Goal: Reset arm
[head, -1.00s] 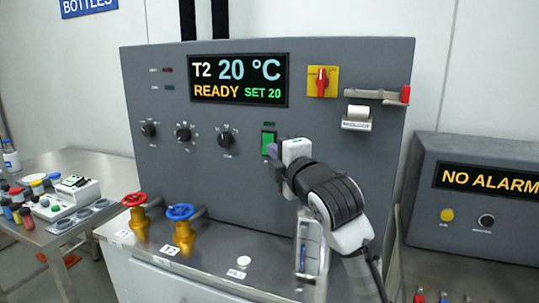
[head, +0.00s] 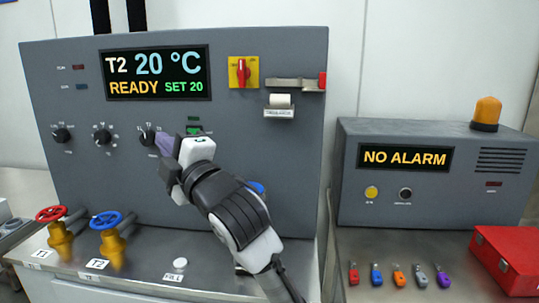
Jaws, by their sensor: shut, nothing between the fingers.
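My gripper (head: 166,146) is in the middle of the head view, in front of the grey control panel (head: 290,165). It is shut and holds nothing. Its fingertips point at the panel close to the right-hand black knob (head: 147,137). I cannot tell whether they touch the panel. My arm runs from there down to the lower right and hides part of the panel and bench. A green switch (head: 194,130) shows just above my gripper. The panel display (head: 155,74) reads T2 20 °C, READY, SET 20.
Red (head: 51,214) and blue (head: 105,221) valve wheels on yellow bodies stand at the lower left. A red switch (head: 242,71) sits on a yellow plate. At the right, an alarm box (head: 350,195) reads NO ALARM. Several coloured tags (head: 398,275) and a red box (head: 512,255) lie below it.

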